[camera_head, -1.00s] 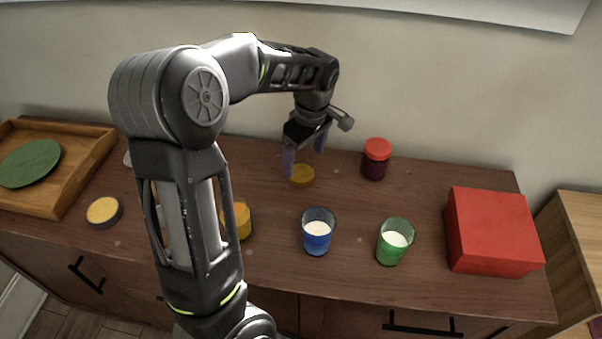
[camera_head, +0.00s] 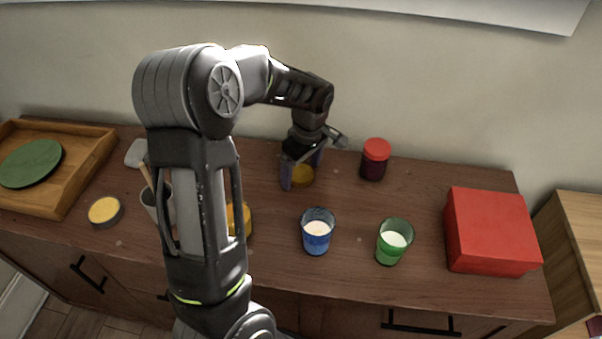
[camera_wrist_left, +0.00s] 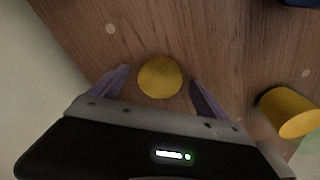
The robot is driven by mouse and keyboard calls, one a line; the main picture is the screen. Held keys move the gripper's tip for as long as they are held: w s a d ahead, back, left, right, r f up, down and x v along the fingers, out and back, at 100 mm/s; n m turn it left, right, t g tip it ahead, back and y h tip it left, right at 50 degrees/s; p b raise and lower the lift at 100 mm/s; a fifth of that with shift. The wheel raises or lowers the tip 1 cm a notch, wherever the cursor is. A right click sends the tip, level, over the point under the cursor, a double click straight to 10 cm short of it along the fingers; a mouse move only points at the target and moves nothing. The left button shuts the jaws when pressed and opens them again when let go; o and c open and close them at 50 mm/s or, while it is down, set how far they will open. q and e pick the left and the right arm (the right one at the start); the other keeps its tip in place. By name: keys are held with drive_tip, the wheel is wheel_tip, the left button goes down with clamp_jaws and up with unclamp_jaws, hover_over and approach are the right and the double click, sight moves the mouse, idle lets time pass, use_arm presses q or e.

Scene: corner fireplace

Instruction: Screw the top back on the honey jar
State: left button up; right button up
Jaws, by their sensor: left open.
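The yellow honey jar top (camera_head: 302,177) lies flat on the wooden cabinet top near the wall. It shows as a round yellow disc in the left wrist view (camera_wrist_left: 160,77). My left gripper (camera_head: 302,172) is open and points down over it, with one finger on each side of the top. In the left wrist view, gaps show between the fingers and the top. The amber honey jar (camera_head: 246,220) stands nearer the front, partly hidden behind my left arm; it also shows at the right of the left wrist view (camera_wrist_left: 283,108). My right gripper is out of view.
A dark jar with a red lid (camera_head: 375,160) stands right of my gripper. A blue glass (camera_head: 317,238) and a green glass (camera_head: 390,249) stand in front. A red box (camera_head: 492,232) is at right. A yellow-topped tin (camera_head: 105,212) and a wooden tray (camera_head: 88,165) are at left.

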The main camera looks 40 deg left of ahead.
use_arm(q)
drive_tip(key=shift+c, duration=0.3)
drive_tip(key=c, duration=1.4)
